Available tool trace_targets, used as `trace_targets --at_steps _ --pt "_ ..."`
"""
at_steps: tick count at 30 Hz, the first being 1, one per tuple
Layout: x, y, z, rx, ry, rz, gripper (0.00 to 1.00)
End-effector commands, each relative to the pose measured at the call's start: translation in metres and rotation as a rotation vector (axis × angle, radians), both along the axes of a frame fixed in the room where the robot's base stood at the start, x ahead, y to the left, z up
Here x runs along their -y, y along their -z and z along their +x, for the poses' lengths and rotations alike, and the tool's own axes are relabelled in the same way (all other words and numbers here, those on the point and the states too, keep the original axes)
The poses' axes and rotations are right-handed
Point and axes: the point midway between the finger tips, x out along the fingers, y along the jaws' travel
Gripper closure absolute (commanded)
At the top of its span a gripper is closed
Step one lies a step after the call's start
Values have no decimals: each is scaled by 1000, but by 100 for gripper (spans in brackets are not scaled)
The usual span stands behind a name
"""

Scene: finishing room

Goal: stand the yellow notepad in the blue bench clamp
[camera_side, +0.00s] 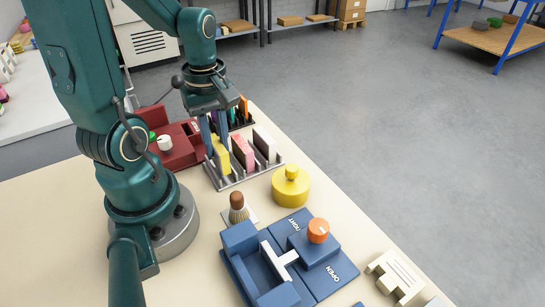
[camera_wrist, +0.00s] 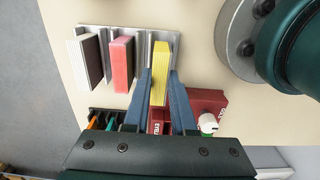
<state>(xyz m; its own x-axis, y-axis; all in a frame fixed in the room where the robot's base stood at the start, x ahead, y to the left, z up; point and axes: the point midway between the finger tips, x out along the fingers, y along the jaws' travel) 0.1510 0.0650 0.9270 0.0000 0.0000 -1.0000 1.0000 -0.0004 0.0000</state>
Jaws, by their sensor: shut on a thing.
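The yellow notepad (camera_side: 221,158) stands upright in a slot of a grey metal rack (camera_side: 237,180). My gripper (camera_side: 215,133) points down at it, with a blue finger on each side. In the wrist view the yellow notepad (camera_wrist: 161,66) sits between the two fingers, which are shut on it. The blue bench clamp (camera_side: 243,240) lies at the near end of the bench, clear of my gripper. It has an orange knob (camera_side: 318,231), a white T-shaped part (camera_side: 279,260) and lettering reading OPEN and TIGHT. It is not in the wrist view.
A pink block (camera_wrist: 121,62) and a dark-and-white block (camera_wrist: 87,60) stand in the same rack. A red clamp (camera_side: 178,148) and a dark rack of coloured pieces (camera_wrist: 103,120) are behind. A yellow round container (camera_side: 291,188) and a brush (camera_side: 238,208) stand between rack and blue clamp.

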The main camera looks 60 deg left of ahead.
Motion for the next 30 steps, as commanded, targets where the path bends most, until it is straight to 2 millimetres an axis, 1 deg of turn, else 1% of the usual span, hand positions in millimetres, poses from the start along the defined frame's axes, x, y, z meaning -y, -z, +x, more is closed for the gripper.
trace_targets --at_steps 1,18,23,30 --pt "-1 -5 1 5 0 4 100" --pt "0 -48 1 3 0 2 100" --pt "0 -55 0 1 0 1 100" --pt "0 -55 0 0 0 0 100"
